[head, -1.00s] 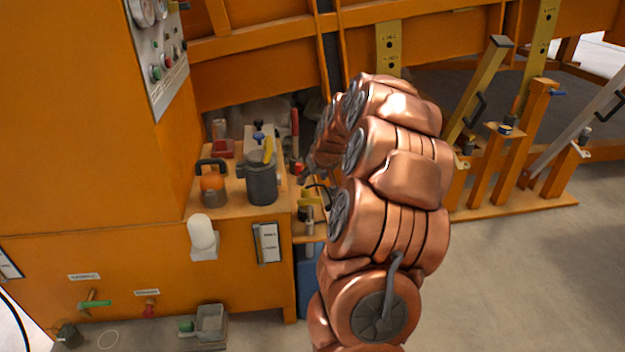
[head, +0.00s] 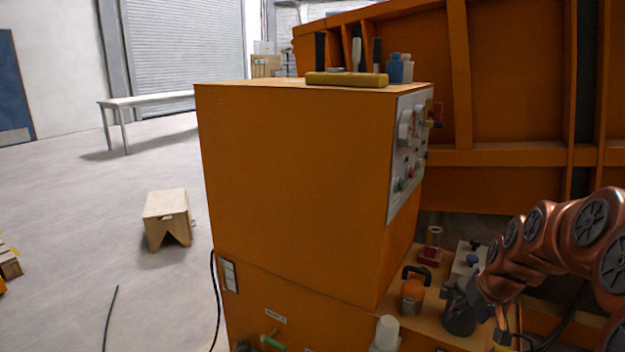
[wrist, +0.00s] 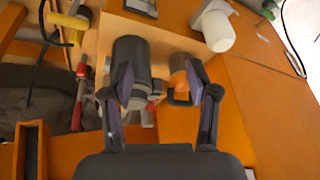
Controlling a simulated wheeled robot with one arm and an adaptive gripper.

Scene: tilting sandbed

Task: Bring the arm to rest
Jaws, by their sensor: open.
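My copper arm (head: 555,240) enters the head view from the right and reaches toward the small shelf beside the orange cabinet. In the head view its end is hard to make out near the dark grey canister (head: 460,312). In the wrist view my gripper (wrist: 162,92) is open, with its two dark fingers apart and nothing held. Beyond the fingers are the dark grey canister (wrist: 132,65) and an orange pot with a dark handle (wrist: 178,75). I cannot tell whether a finger touches the canister.
The tall orange cabinet (head: 295,180) stands left of the arm, with tools and bottles (head: 400,68) on top. The orange pot (head: 413,295) and a white cylinder (head: 387,332) are near the canister. A wooden stool (head: 167,215) stands on open floor at left.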

